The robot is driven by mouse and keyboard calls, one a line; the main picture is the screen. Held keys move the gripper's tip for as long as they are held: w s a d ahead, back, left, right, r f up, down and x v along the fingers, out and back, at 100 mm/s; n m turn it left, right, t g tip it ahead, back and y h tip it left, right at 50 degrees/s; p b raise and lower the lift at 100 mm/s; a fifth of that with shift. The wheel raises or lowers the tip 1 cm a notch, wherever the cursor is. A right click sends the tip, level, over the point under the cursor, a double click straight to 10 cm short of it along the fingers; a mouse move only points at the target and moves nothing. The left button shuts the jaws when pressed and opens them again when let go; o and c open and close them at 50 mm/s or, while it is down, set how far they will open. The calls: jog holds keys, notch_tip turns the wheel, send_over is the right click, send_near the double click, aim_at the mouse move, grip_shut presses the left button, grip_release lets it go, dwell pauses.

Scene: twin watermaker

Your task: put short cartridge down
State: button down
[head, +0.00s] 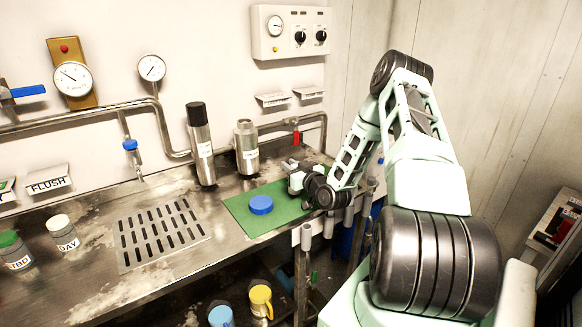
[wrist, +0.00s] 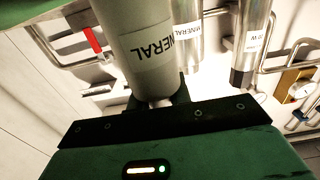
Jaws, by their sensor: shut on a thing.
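My gripper (head: 308,184) is over the right part of the green mat (head: 240,211) on the steel counter. In the wrist view its dark fingers (wrist: 158,100) are shut on the narrow end of a pale grey cartridge (wrist: 140,40), whose label reads "NERAL". The cartridge's far end runs out of the wrist view, and my gripper and arm mostly hide it in the head view. I cannot tell whether it touches the mat. A steel cartridge (head: 247,147) and a taller black-capped one (head: 201,145) stand behind the mat.
A blue disc (head: 261,205) lies on the mat, left of my gripper. A slotted drain grate (head: 160,232) and two lidded jars, one labelled DAY (head: 62,232), are farther left. Pipes and gauges line the wall. Two mugs, one yellow (head: 261,300), are below the counter.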

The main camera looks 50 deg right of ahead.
jog(key=shift+s+f, duration=0.1)
jog(key=shift+f, duration=0.25)
